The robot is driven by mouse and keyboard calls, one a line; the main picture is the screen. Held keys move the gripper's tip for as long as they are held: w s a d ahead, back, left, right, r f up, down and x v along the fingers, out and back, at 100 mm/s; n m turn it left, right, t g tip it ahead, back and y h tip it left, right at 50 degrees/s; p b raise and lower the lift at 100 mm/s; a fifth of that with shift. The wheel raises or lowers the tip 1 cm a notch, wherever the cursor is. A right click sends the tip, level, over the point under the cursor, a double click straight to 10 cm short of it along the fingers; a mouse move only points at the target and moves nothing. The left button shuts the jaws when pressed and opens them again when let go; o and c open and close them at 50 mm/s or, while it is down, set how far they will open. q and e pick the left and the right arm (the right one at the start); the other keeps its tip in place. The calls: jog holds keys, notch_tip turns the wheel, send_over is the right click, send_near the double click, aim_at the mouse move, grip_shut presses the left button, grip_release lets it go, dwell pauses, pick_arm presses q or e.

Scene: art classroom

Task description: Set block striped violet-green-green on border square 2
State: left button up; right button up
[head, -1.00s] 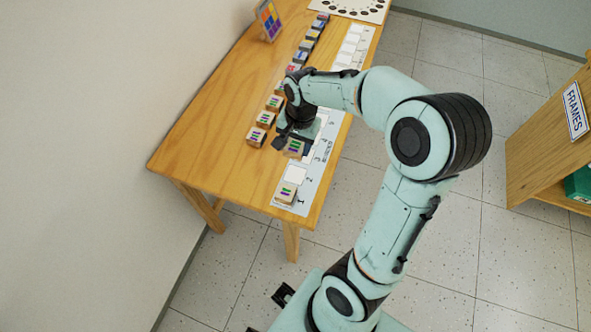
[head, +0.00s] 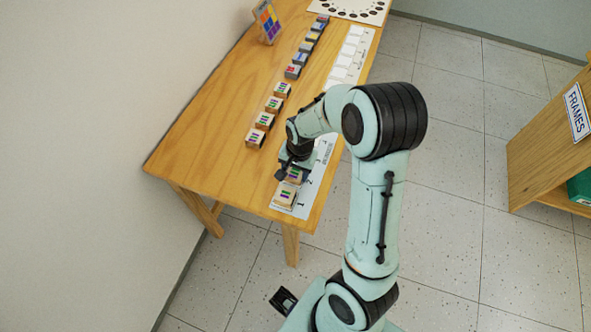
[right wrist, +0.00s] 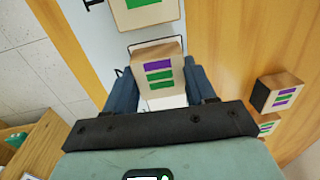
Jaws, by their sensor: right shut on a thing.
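My right gripper (head: 291,170) is shut on the block striped violet-green-green (right wrist: 160,75). The wrist view shows one violet stripe and two green stripes on its face, with a jaw on each side. The block is at border square 2 of the numbered white strip (head: 302,208). Part of a white square (right wrist: 166,102) shows beside the block. I cannot tell whether the block touches the strip. Another striped block (head: 285,195) sits on square 1, close to the held one.
Several darker blocks (head: 300,58) continue that row. A colored grid card (head: 267,22) stands at the back. A shelf marked FRAMES (head: 550,140) is at right.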

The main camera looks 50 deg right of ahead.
aim_at(298, 173)
jog(key=shift+f, duration=0.15)
jog(key=o, duration=1.3)
jog(key=shift+c, duration=0.2)
jog(key=shift+r, duration=0.6)
pick_arm(q)
jog(key=shift+w+r+p, duration=0.3)
jog(key=shift+r+p, duration=0.2)
jog(key=shift+r, duration=0.05)
jog(key=shift+w+r+p, duration=0.3)
jog(key=shift+r+p, duration=0.15)
jog(key=shift+r, duration=0.1)
pick_arm(e)
notch_tip(298, 173, up, 11)
jog(key=shift+s+d, duration=0.15)
jog(key=shift+s, duration=0.3)
